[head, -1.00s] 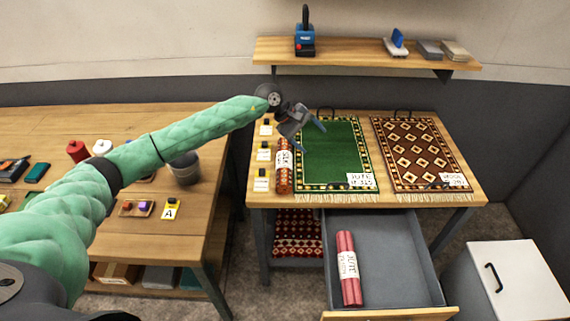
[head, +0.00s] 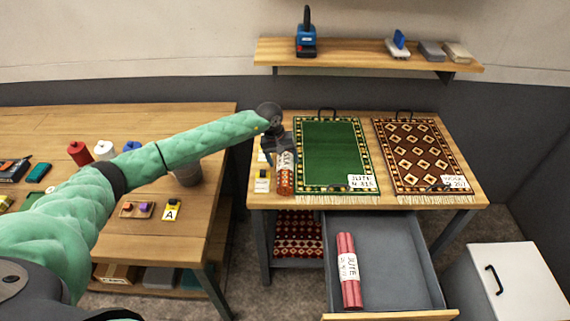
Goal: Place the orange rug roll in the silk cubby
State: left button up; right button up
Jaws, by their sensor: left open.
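The orange rug roll (head: 286,183) lies lengthwise on the right-hand table, along the left side of the green rug. It has a white label, partly hidden by my gripper. My left gripper (head: 283,152) is open and points down over the far part of the roll. I cannot tell whether its fingers straddle or touch it. No cubby marked silk can be made out. My right gripper is not in view.
A green rug (head: 330,150) and a brown patterned rug (head: 421,153) cover the right-hand table (head: 392,202). Below, an open drawer (head: 392,260) holds a red roll (head: 349,290) labelled jute. A white-topped cabinet (head: 520,280) stands at the right.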

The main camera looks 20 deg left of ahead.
pick_arm(q)
jog(key=shift+x, duration=0.9)
jog(key=shift+r, duration=0.1)
jog(key=c, duration=1.3)
